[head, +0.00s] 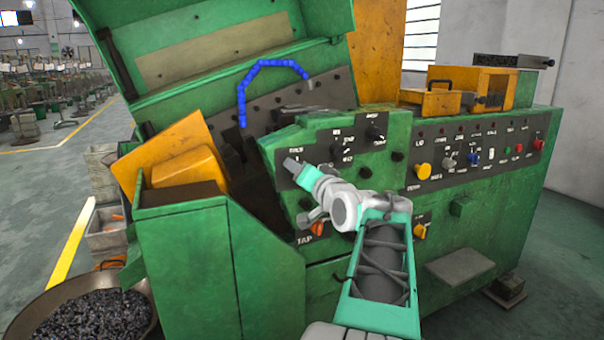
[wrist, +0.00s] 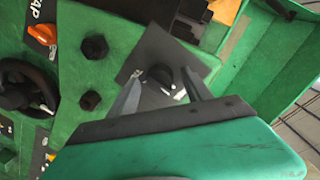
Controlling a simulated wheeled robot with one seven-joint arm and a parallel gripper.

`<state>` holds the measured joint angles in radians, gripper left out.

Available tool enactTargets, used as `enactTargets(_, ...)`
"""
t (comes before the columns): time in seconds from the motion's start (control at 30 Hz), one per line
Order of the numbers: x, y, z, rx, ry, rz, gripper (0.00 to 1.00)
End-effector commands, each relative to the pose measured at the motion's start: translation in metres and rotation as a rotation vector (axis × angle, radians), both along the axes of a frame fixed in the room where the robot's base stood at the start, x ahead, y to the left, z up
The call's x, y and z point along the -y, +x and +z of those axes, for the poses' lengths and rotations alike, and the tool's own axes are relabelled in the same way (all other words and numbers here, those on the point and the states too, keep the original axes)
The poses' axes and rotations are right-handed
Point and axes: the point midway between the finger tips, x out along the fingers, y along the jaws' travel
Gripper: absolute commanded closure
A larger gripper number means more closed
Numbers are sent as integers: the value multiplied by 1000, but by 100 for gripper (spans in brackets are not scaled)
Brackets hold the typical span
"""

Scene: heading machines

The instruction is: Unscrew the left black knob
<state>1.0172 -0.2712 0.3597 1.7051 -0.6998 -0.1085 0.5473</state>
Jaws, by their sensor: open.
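In the wrist view a round black knob (wrist: 160,75) sits on a dark grey plate (wrist: 150,52). My gripper (wrist: 163,72) is open, with one finger on each side of this knob in the picture. I cannot tell whether the fingers touch it. In the head view my gripper (head: 290,164) is at the left end of the green machine's control panel. It hides the panel behind it, and the knob there does not show. Other black knobs, such as the upper one (head: 375,132), are further right on the panel.
The wrist view also shows two dark bolt-like parts (wrist: 95,47) (wrist: 90,100) and a black handwheel (wrist: 22,88). Yellow, blue and red controls (head: 423,171) line the right panel. An orange chute (head: 172,155) and a blue hose (head: 262,66) are at the left of the gripper.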

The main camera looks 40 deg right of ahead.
Motion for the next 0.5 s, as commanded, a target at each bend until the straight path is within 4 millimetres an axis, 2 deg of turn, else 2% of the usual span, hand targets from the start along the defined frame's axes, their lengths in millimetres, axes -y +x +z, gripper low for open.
enactTargets(0.17, -5, -20, 2, 2, -1, -4, 42)
enactTargets(0.4, -20, -65, 5, 1, -2, -5, 42)
enactTargets(0.5, -23, -73, 5, 1, -1, -2, 42)
